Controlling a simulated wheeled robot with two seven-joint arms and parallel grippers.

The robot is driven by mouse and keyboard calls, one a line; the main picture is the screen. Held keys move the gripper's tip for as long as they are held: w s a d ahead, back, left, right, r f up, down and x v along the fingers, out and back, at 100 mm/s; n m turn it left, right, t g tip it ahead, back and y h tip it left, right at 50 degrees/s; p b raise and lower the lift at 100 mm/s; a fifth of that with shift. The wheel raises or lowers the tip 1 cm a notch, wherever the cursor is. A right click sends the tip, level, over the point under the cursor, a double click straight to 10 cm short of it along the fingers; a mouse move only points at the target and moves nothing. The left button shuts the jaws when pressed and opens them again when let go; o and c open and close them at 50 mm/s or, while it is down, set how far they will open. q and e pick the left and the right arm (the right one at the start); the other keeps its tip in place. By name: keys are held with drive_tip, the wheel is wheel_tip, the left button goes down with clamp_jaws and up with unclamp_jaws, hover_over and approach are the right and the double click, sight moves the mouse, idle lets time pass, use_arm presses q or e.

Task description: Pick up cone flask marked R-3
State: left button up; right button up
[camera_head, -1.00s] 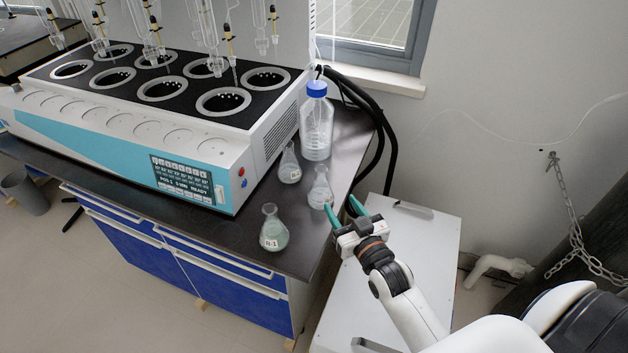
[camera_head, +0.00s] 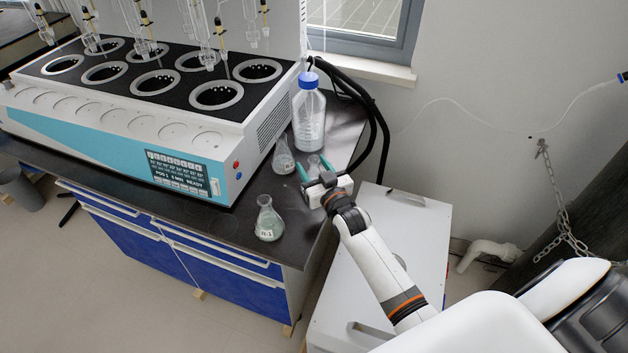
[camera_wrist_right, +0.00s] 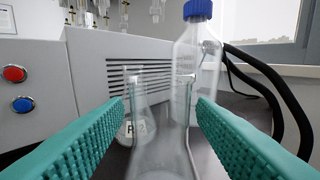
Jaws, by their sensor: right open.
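A clear cone flask (camera_head: 315,162) stands on the dark bench, partly hidden by my right gripper (camera_head: 313,172). In the right wrist view this flask (camera_wrist_right: 162,155) is close, between the two green fingers of the gripper (camera_wrist_right: 160,108), with no label readable. The fingers are open and apart from each other, and I cannot tell whether either touches the glass. Behind it, slightly left, is a flask labelled R-2 (camera_wrist_right: 137,112), also in the head view (camera_head: 283,158). A third flask with pale green liquid (camera_head: 268,222) stands nearer the front edge; its label seems to end in 1. My left gripper is out of view.
A blue-capped bottle (camera_head: 309,115) stands just behind the flasks. The large distiller (camera_head: 190,140) fills the left of the bench. Black hoses (camera_head: 372,125) hang at the bench's right end. A white cabinet (camera_head: 390,250) is below my right arm.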

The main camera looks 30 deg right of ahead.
drive_tip(key=shift+s, duration=0.1)
clamp_jaws()
drive_tip(key=shift+r, duration=0.15)
